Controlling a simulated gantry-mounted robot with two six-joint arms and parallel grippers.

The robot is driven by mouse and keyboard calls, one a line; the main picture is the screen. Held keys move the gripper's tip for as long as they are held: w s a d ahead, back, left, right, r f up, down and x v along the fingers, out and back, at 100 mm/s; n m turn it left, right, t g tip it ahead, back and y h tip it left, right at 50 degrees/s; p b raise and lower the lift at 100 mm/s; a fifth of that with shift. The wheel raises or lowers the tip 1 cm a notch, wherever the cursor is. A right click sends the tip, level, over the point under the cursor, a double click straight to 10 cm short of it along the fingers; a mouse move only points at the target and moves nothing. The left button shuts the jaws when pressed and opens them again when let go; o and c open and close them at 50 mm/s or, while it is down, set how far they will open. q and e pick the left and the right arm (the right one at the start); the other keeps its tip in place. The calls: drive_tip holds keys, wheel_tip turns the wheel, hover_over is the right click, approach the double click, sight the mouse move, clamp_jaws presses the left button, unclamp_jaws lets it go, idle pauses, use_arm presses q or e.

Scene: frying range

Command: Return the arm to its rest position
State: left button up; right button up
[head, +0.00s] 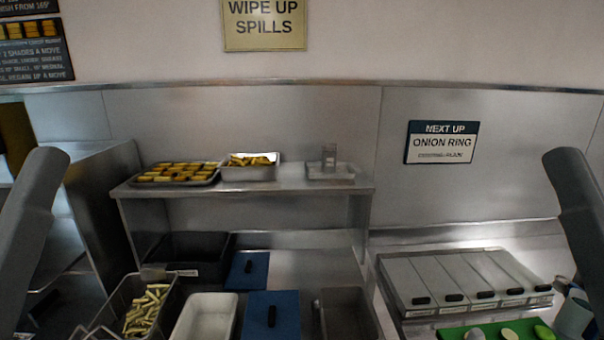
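My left arm (28,235) comes in at the left edge of the head view as a dark grey link. My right arm (580,225) comes in at the right edge in the same way. Both arms run down out of the picture, and neither gripper shows. I cannot tell whether either gripper is open or holds anything.
A steel shelf (290,189) holds a tray of browned pieces (176,174), a pan of yellow pieces (250,165) and a clear container (330,171). Below are a fries basket (113,304), a white pan (205,318), blue lids (248,270) and a lidded bin row (460,281).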

wheel_tip(320, 180, up, 18)
drive_tip(key=p, duration=1.4)
drive_tip(key=shift+f, duration=0.2)
drive_tip(key=shift+f, duration=0.1)
